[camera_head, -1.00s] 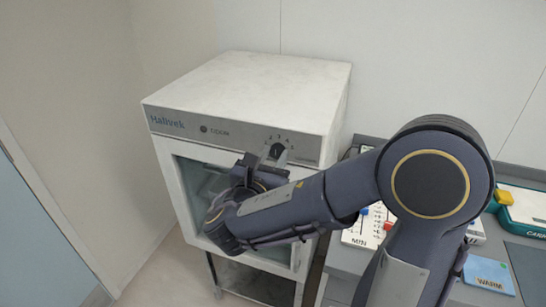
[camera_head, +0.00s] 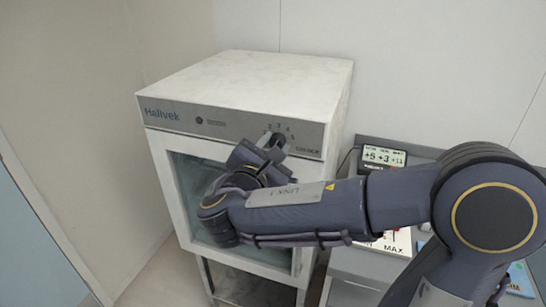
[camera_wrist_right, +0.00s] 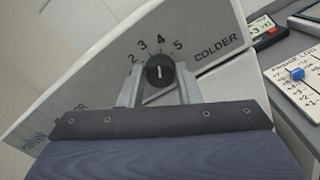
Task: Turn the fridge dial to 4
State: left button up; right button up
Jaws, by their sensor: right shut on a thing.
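The fridge (camera_head: 250,80) is a white cabinet with a grey control strip and a glass door. Its black dial (camera_wrist_right: 160,71) sits in the strip under the numbers 2 to 5, with "COLDER" printed past the 5. The dial's white mark stands nearly upright in the right wrist view, roughly toward the 4. My right gripper (camera_head: 272,141) reaches the strip from the front. Its two fingers stand on either side of the dial in the right wrist view (camera_wrist_right: 159,84), shut on it. In the head view the gripper partly hides the dial. My left gripper is out of view.
A grey counter (camera_head: 355,290) stands right of the fridge, largely behind my right arm. A small display (camera_head: 385,158) stands on it. A white card with a blue piece (camera_wrist_right: 298,74) also lies there. A wall is close on the left.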

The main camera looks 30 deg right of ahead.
jog(key=shift+m+b, duration=0.4)
jog(key=shift+m, duration=0.1)
jog(key=o, duration=1)
jog(key=shift+c, duration=0.2)
jog(key=b+v, duration=0.1)
jog(key=v, duration=0.6)
jog(key=shift+s+a, duration=0.25)
jog(key=shift+s, duration=0.05)
